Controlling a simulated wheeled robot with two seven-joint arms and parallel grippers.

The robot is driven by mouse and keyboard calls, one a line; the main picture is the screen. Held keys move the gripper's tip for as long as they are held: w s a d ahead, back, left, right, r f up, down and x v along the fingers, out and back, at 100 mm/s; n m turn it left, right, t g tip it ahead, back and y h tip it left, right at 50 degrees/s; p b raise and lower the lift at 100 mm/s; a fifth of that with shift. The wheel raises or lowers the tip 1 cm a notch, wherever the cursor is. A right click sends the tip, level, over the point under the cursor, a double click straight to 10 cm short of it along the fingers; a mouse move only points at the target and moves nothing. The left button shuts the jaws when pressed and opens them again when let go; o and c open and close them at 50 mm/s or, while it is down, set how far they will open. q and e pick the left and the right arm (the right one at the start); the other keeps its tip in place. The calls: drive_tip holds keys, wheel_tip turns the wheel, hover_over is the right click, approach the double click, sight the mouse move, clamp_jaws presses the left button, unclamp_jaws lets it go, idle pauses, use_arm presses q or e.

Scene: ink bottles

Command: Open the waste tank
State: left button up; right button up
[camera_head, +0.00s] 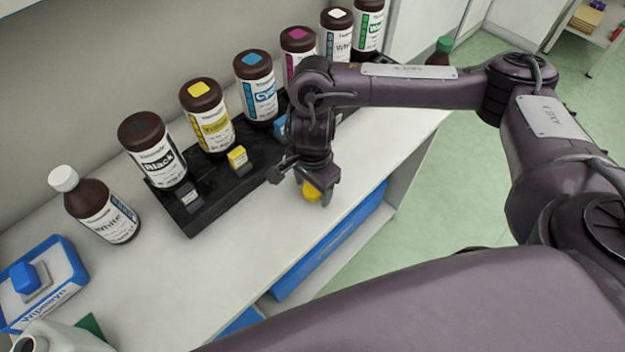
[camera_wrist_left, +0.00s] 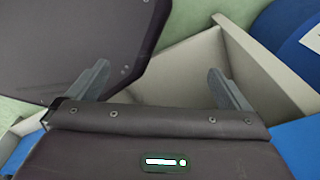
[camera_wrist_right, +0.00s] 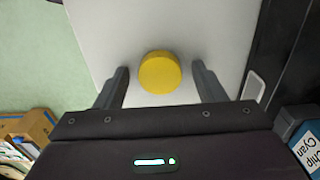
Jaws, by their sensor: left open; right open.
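A pale container (camera_head: 62,338), possibly the waste tank, stands at the lower left of the head view, mostly cut off by the frame edge. I cannot read a label on it. A round yellow cap (camera_wrist_right: 160,73) lies on the white counter between the fingers of my right gripper (camera_wrist_right: 160,68). The right gripper is open, with a gap on both sides of the cap. The cap also shows in the head view (camera_head: 311,191). My left gripper (camera_wrist_left: 160,85) is open and empty beside the pale shelf walls. It does not show in the head view.
A black rack (camera_head: 212,208) holds several brown ink bottles and small chip boxes along the wall. A brown bottle with a white cap (camera_head: 100,208) and a blue-and-white wipes box (camera_head: 60,262) stand left. Counter space (camera_head: 190,265) before the rack is clear.

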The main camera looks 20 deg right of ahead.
sight(313, 189)
drive_tip(key=shift+r, duration=0.3)
wheel_tip(313, 189, up, 12)
drive_tip(key=p, duration=0.2)
drive_tip(key=shift+f, duration=0.15)
